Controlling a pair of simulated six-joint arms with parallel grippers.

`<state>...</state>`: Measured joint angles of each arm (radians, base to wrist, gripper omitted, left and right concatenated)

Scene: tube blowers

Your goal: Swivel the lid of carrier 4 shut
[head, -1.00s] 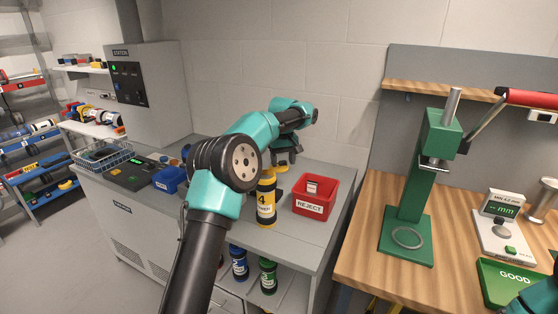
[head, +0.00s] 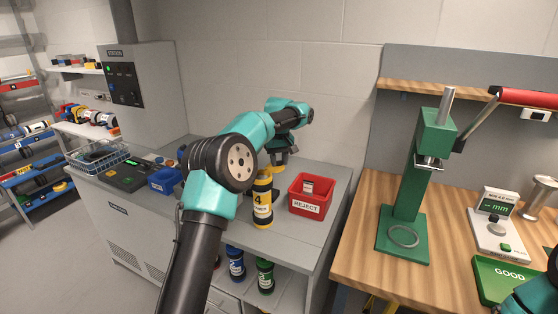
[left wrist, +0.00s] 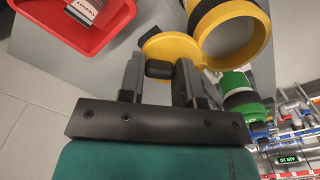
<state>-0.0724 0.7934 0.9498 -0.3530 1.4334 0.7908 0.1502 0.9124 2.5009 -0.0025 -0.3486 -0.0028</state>
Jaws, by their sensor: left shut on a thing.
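Carrier 4 (head: 262,203) is a yellow and black tube standing upright on the grey bench, with a white "4" on its label. In the left wrist view its open yellow rim (left wrist: 263,38) shows. Its yellow lid (left wrist: 158,45) is swung out to the side, off the mouth. My left gripper (left wrist: 160,78) is shut on the lid's dark knob, beside the carrier's mouth; it also shows in the head view (head: 278,160), where it hides much of the lid. My right gripper is out of view; only a bit of teal arm shows at the lower right.
A red REJECT bin (head: 311,194) stands close to the right of carrier 4. A blue bin (head: 165,180) and a wire basket (head: 98,158) are at the left. Blue (head: 236,263) and green (head: 265,276) carriers stand on the shelf below. A green press (head: 408,190) is on the wooden bench.

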